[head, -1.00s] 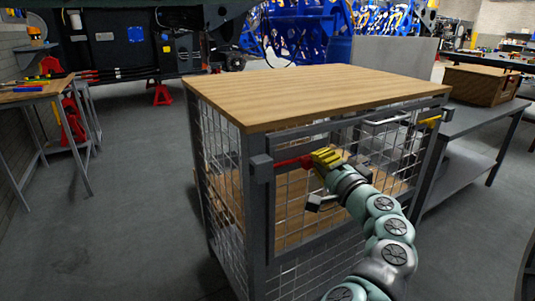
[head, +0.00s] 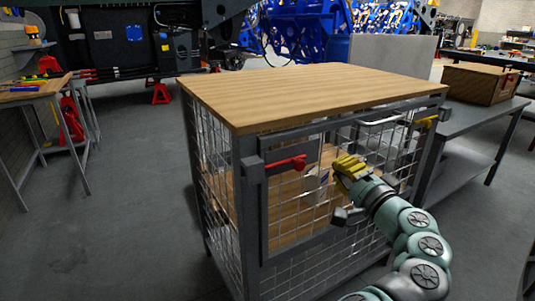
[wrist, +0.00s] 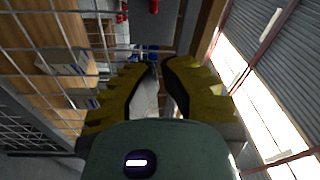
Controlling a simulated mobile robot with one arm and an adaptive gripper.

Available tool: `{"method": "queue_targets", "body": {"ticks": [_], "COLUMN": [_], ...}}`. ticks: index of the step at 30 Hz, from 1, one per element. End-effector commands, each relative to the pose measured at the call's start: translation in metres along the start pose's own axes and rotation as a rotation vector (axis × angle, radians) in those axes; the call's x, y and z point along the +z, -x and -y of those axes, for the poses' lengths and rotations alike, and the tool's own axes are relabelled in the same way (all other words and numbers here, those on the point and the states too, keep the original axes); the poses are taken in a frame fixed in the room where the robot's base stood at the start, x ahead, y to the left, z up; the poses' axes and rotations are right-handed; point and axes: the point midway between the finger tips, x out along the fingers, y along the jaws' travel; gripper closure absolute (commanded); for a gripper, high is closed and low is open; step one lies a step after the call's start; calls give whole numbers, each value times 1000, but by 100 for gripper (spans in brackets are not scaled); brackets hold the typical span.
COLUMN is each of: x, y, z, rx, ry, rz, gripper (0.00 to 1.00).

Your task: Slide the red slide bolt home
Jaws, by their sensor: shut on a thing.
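The red slide bolt (head: 285,163) lies across the upper left of the mesh door, beside the grey corner post. Its red handle end (head: 299,161) is bare, with nothing touching it. My gripper (head: 341,163) has yellow fingers and is to the right of the bolt, clearly apart from it, in front of the mesh. In the wrist view my gripper (wrist: 160,68) has its fingertips close together with a narrow gap behind them. What lies between them cannot be made out; it is not the bolt.
The cage has a wooden top (head: 310,90) and a mesh door with a dark handle block (head: 349,216) below my gripper. A white cup-like thing (head: 315,182) shows behind the mesh. A yellow latch (head: 427,121) is at the right corner. A grey bench (head: 465,130) stands right.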

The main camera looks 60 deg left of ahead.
Motion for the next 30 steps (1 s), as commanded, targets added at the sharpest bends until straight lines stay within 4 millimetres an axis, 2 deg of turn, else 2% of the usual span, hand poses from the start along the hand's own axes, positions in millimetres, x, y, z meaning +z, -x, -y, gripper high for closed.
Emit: {"method": "queue_targets", "body": {"ticks": [3, 9, 27, 30], "x": [-2, -1, 0, -8], "y": [19, 32, 33, 33], "z": [0, 0, 0, 1], "rx": [2, 0, 1, 21], "ry": [-2, 0, 0, -2], "rz": [-10, -3, -2, -30], "gripper": [100, 100, 100, 100]}}
